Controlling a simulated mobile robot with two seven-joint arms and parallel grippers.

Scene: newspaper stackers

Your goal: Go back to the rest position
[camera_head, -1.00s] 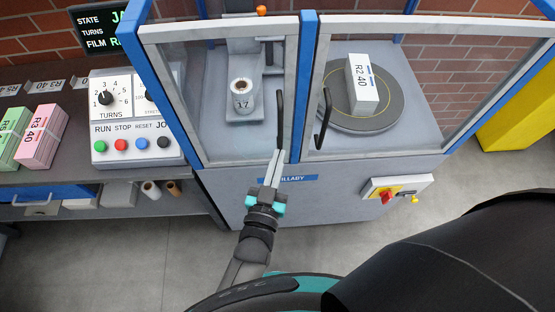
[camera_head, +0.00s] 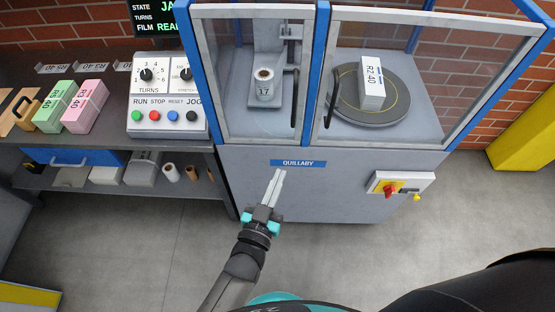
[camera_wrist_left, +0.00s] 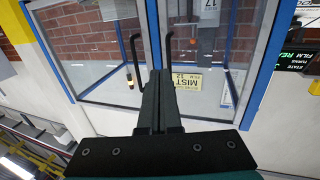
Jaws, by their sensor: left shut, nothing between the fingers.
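My left gripper (camera_head: 276,188) is shut and empty in the head view, in front of the wrapping machine's grey lower panel (camera_head: 330,190), below its blue QUILLARY label (camera_head: 298,163). Its shut fingers (camera_wrist_left: 158,100) also show in the left wrist view, pointing toward the two dark door handles (camera_wrist_left: 133,52). A gap to the machine seems to show, but its size is hard to tell. My right gripper is not in view.
Behind the closed doors are a film roll (camera_head: 264,84) and a white R2 40 bundle (camera_head: 372,86) on a round turntable (camera_head: 408,92). Left stand a control box (camera_head: 165,110) and green and pink bundles (camera_head: 85,106) on a bench. A red switch (camera_head: 389,190) juts from the machine. Grey floor (camera_head: 170,250) lies open in front.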

